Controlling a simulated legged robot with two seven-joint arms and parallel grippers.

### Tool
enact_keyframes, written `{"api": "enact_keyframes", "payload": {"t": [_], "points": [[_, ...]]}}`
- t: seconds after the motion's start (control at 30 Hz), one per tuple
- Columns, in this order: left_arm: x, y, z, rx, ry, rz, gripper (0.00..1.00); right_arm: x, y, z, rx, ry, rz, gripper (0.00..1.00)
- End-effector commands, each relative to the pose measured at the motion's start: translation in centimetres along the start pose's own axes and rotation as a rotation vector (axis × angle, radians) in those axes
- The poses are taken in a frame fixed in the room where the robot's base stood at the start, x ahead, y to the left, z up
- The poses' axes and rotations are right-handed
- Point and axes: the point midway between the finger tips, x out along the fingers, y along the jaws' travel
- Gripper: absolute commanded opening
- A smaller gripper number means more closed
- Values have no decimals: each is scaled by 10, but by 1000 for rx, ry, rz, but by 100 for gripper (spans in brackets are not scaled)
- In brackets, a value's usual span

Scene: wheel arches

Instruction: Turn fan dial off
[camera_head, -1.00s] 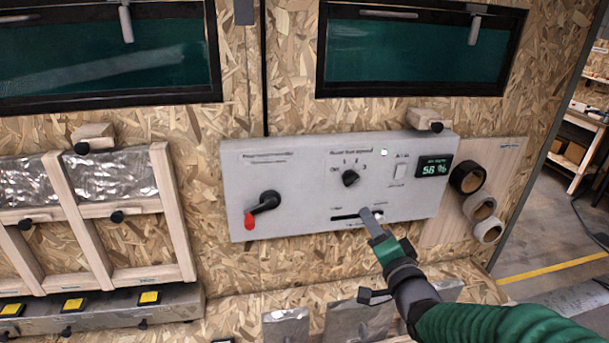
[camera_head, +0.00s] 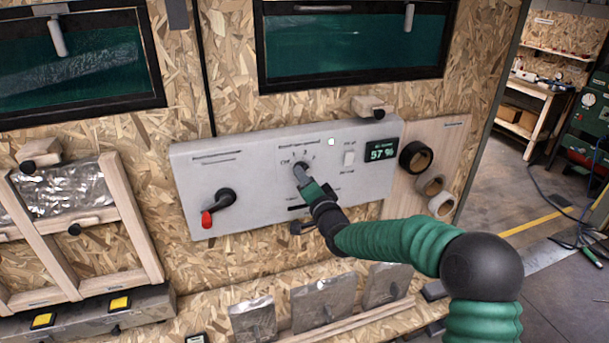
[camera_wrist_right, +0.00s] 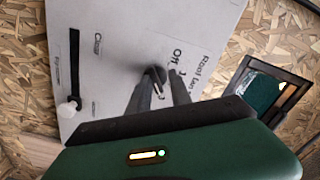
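The fan dial (camera_wrist_right: 157,76) is a small dark knob on the grey control panel (camera_head: 260,212), under the roof fan speed label. My right gripper (camera_head: 300,172) is at the dial and covers most of it in the head view. In the right wrist view my right gripper's dark fingers (camera_wrist_right: 155,85) stand on either side of the knob, with a gap between them. I cannot tell whether they touch it. The "Off" mark shows just above the knob there. The dial's pointer direction is hidden. My left gripper is not in view.
A red-tipped lever (camera_head: 222,200) is at the panel's left, and a display (camera_head: 381,149) reads 57 %. Tape rolls (camera_head: 430,185) hang at the right.

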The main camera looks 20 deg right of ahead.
Motion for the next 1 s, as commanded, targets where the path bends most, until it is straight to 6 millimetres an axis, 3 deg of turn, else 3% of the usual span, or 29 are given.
{"api": "enact_keyframes", "payload": {"t": [0.03,0.07,0.1,0.27,1.0], "points": [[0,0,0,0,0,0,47,1,3,-13,-2,28,3,35],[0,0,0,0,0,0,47,2,3,-13,-2,29,4,35],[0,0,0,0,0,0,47,2,3,-13,-3,31,5,20],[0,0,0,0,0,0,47,2,0,-12,-6,33,5,0],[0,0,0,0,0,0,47,4,-2,-8,-5,26,1,0]]}}
